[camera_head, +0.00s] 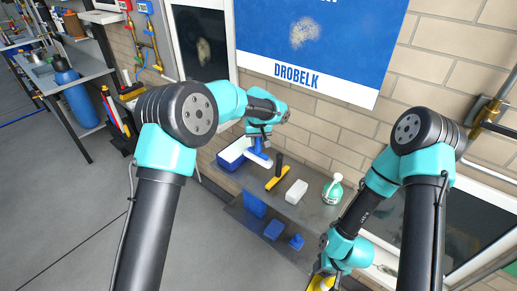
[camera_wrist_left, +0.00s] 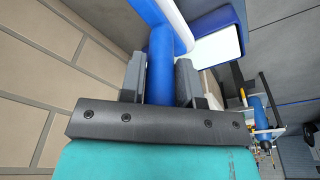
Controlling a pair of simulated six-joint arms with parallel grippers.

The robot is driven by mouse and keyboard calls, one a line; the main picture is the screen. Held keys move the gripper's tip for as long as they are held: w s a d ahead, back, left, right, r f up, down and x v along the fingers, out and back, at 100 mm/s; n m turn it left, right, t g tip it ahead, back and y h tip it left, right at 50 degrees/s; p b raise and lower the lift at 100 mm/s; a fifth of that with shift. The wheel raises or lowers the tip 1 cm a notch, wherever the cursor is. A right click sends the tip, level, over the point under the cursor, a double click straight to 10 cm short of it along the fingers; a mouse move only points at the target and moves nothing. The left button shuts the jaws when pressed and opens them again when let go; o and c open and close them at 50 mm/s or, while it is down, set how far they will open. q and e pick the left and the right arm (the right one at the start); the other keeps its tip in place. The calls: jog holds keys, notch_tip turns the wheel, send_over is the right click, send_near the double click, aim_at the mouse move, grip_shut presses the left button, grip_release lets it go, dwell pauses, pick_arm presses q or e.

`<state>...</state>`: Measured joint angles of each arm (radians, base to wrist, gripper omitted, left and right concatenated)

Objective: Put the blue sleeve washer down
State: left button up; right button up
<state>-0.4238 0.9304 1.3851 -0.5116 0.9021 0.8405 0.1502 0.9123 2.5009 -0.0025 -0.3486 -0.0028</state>
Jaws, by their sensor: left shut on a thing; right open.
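The blue sleeve washer (camera_head: 258,156) is in my left gripper (camera_head: 259,141), above the back left of the bench. In the left wrist view, its blue cylindrical part (camera_wrist_left: 160,62) is between the two grey fingers of my left gripper (camera_wrist_left: 158,80), which are shut on it. A white bar shows at its far end. My right gripper (camera_head: 323,278) is low at the bottom edge of the head view and open; its fingertips are hard to make out beside something yellow.
A blue box with a white inside (camera_head: 232,154) stands beside the held washer. On the grey bench are a yellow item with a dark upright part (camera_head: 277,178), a white block (camera_head: 296,191) and a green-white bottle (camera_head: 332,190). Several blue items sit lower in front. A brick wall is behind.

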aim_at(258, 148)
pick_arm(q)
jog(key=shift+w+d+f, duration=0.1)
jog(key=shift+w+f, duration=0.05)
jog(key=shift+f, duration=2.25)
jog(key=shift+f, duration=0.1)
jog(key=o, duration=0.8)
jog(key=shift+o, duration=0.2)
notch_tip(258, 148, up, 12)
jog(key=s, duration=0.1)
jog(key=shift+s, duration=0.4)
